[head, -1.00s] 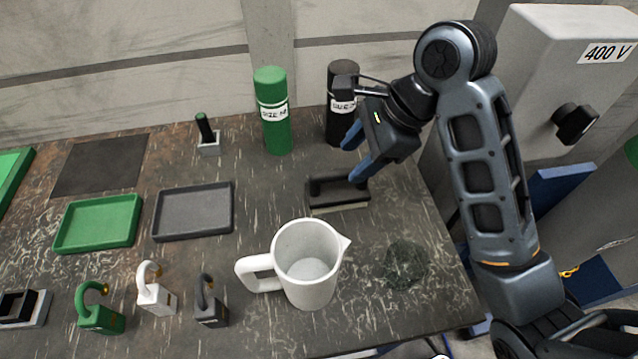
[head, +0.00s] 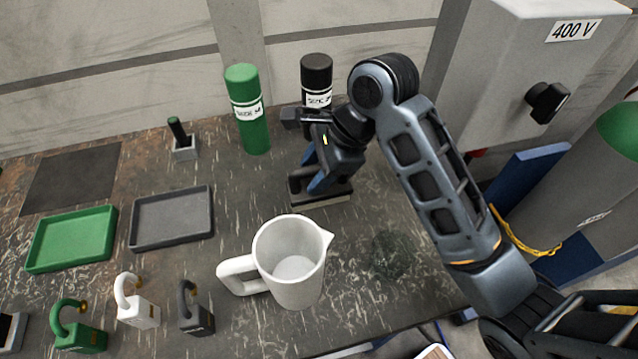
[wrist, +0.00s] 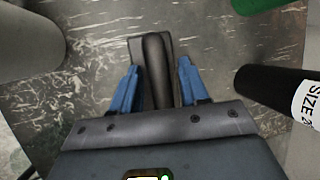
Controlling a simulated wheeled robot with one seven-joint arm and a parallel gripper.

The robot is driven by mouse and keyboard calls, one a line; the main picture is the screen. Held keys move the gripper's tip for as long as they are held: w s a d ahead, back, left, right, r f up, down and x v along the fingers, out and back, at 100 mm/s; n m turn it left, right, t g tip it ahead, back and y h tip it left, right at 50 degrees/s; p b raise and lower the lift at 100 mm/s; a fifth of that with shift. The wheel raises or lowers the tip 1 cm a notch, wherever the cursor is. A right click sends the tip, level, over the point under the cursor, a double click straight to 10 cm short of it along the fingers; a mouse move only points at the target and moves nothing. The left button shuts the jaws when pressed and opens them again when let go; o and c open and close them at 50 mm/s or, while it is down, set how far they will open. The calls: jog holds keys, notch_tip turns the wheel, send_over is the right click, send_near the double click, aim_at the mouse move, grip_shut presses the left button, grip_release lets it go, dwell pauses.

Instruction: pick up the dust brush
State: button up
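The dust brush (head: 338,196), a dark block with a raised bar handle and a pale underside, lies on the table behind the white jug. My gripper (head: 313,178) is down at it, with its blue fingers at the handle. In the wrist view the brush handle (wrist: 155,62) lies between the two fingers of my gripper (wrist: 159,70). A gap shows on each side of the handle, so the gripper is open and not holding it. My gripper hides part of the brush in the head view.
The white jug (head: 290,262) stands in front of the brush. A black cylinder (head: 317,75) and a green cylinder (head: 247,108) stand behind it. A grey tray (head: 172,218), a green tray (head: 72,240) and several padlocks are to the left.

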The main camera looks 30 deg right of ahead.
grip_shut()
jog(key=shift+r, duration=0.1)
dwell(0.3)
jog(key=shift+r, duration=0.8)
notch_tip(320, 180, up, 3)
jog(key=shift+d+f, duration=0.15)
jog(key=shift+f, duration=0.05)
jog(key=s+d+r+p, duration=0.4)
jog(key=s+d+r, duration=0.2)
jog(key=d, duration=0.3)
jog(key=shift+d+r, duration=0.35)
